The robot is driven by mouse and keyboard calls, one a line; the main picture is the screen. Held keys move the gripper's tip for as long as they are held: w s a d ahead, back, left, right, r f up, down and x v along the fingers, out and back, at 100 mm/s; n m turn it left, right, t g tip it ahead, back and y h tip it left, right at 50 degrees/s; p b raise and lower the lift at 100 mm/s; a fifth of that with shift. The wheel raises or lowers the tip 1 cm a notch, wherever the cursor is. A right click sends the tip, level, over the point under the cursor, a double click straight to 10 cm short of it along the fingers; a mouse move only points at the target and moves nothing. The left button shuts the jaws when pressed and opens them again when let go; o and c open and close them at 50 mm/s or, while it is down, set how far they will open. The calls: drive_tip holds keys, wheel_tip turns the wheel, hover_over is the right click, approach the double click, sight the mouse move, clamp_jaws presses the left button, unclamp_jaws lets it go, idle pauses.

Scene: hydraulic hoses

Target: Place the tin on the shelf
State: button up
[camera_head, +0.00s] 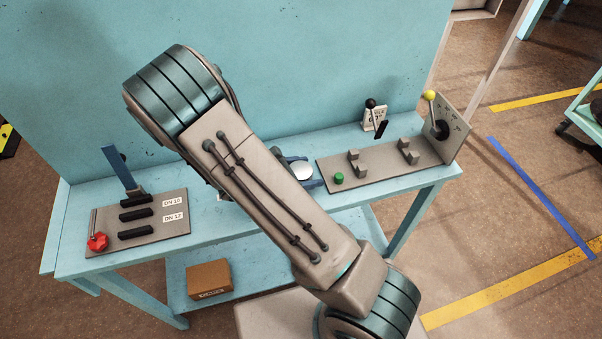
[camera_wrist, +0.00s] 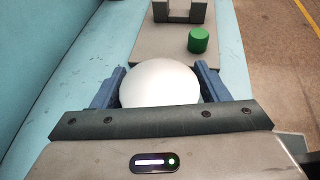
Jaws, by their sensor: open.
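The tin shows as a white round top (camera_wrist: 160,84) between the two blue fingers of my gripper (camera_wrist: 159,70) in the wrist view. My gripper is open, with a finger on either side of it; whether they touch it is hard to tell. The head view also shows the white top (camera_head: 302,172) at the bench, beside my arm. The tin's side and base are hidden. The shelf, a light-blue lower board (camera_head: 250,279), lies under the bench top.
A cardboard box (camera_head: 209,280) sits on the lower shelf's left part. On the bench top (camera_head: 222,224), a left plate (camera_head: 105,238) carries black bars and a red knob. A right plate (camera_head: 378,178) carries brackets, a green button (camera_head: 338,178) and a yellow-knobbed lever. A blue panel stands behind.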

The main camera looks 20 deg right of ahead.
drive_tip(key=c, duration=0.9)
